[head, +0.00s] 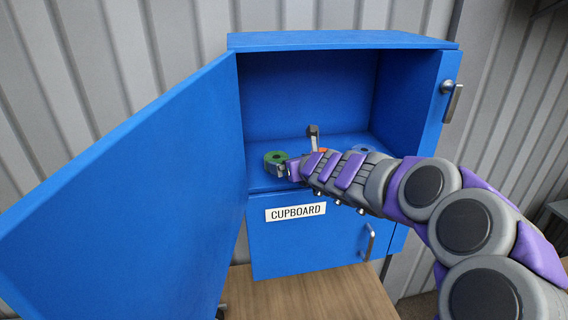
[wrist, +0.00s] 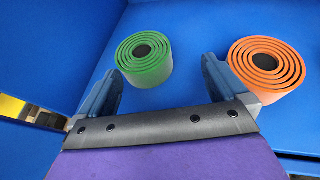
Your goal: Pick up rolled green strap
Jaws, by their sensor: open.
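The rolled green strap (head: 276,160) sits on the shelf inside the blue cupboard, toward its left side in the head view. In the wrist view the green roll (wrist: 146,66) lies just beyond my open gripper (wrist: 160,80), between the lines of its two fingers. The fingers are apart and nothing is held between them. In the head view my gripper (head: 286,168) is beside the green roll and partly overlaps it. I cannot tell there whether they touch.
An orange roll (wrist: 266,68) lies to the right of the green one, close to my right finger. A blue roll (head: 362,149) shows farther right. A yellow and black object (wrist: 32,112) is at the left. The cupboard door (head: 140,190) stands open on the left.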

